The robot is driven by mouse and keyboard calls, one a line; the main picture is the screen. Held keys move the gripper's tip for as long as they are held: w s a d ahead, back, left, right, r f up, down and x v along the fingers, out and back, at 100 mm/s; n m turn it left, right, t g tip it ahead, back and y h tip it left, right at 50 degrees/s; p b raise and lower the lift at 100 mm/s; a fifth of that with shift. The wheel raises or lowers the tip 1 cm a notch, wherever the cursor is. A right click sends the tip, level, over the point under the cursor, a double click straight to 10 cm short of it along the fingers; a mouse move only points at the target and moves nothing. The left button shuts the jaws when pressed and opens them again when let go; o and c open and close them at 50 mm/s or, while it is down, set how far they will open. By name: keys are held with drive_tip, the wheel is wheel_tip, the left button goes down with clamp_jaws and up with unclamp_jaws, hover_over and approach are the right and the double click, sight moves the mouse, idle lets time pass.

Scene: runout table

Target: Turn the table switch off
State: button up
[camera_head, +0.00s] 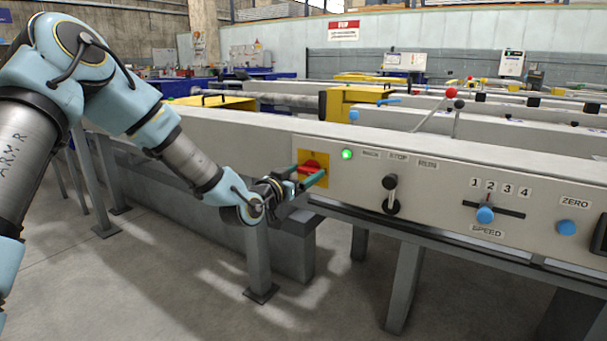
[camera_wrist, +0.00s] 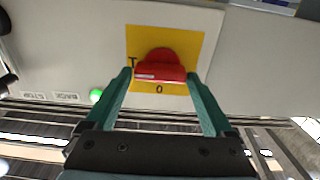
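The table switch is a red rotary knob (camera_head: 311,165) on a yellow plate (camera_head: 321,183) at the left end of the grey control panel. In the wrist view the knob (camera_wrist: 160,68) has its bar lying across the picture, with an "I" mark at the plate's left and a "0" at its lower edge. My gripper (camera_head: 312,174) is at the plate. In the wrist view its two green fingers (camera_wrist: 158,72) stand apart, one at each end of the bar. Whether the fingertips touch the knob cannot be told.
A lit green lamp (camera_head: 347,154) is just right of the switch. Further right are a black lever (camera_head: 391,194), a blue speed slider (camera_head: 485,214) and a blue zero button (camera_head: 567,228). Table legs (camera_head: 405,285) stand below; the floor (camera_head: 170,285) in front is open.

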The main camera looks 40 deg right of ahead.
drive_tip(key=c, duration=1)
drive_tip(key=shift+o, duration=0.2)
drive_tip(key=shift+n, duration=0.4)
drive_tip(key=n, duration=0.3)
drive_tip(key=shift+w+n+p, duration=0.1)
drive_tip(key=shift+n+p, duration=0.3)
drive_tip(key=n+p, duration=0.1)
drive_tip(key=n, duration=0.3)
drive_tip(key=shift+w+a+n, duration=0.1)
drive_tip(key=shift+n, duration=0.2)
drive_tip(key=n, duration=0.4)
drive_tip(key=shift+p, duration=0.3)
drive_tip(key=n, duration=0.4)
drive_tip(key=shift+w+f+n, duration=0.1)
drive_tip(key=shift+f+n, duration=0.05)
drive_tip(key=shift+n, duration=0.15)
